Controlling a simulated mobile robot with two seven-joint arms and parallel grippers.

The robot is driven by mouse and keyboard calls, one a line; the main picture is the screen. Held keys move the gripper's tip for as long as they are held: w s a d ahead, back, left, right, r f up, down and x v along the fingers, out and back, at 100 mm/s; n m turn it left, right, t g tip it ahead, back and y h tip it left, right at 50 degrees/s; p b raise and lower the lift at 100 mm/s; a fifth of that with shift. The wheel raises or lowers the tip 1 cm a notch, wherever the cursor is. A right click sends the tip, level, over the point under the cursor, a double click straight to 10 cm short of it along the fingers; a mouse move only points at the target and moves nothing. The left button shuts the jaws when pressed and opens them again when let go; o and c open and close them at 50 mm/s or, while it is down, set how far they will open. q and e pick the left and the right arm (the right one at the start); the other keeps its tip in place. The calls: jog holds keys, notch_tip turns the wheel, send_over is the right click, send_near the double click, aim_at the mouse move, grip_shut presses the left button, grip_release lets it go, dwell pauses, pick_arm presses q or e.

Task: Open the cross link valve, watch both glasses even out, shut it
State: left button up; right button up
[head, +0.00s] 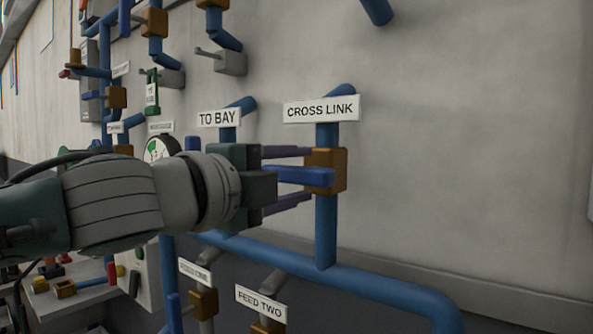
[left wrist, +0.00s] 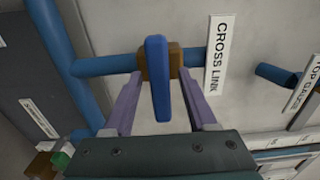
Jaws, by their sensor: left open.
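The cross link valve has a brown body (head: 340,170) on a vertical blue pipe, under a white CROSS LINK sign (head: 321,109). Its blue lever (head: 300,176) lies across the pipe; it also shows in the left wrist view (left wrist: 158,80). My left gripper (head: 311,174) is open, with one purple finger on each side of the lever. In the left wrist view its fingertips (left wrist: 160,74) reach close to the valve body, with gaps beside the lever. I cannot tell whether a finger touches the body. No glasses are recognisable, and my right gripper is not in view.
A TO BAY sign (head: 219,118) hangs just left, partly above my gripper. A round gauge (head: 159,150) sits behind my arm. FEED ONE and FEED TWO (head: 261,303) valves are below. A blue pipe (head: 380,287) runs along the bottom. The wall to the right is bare.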

pick_arm(q)
grip_shut()
dwell(0.5)
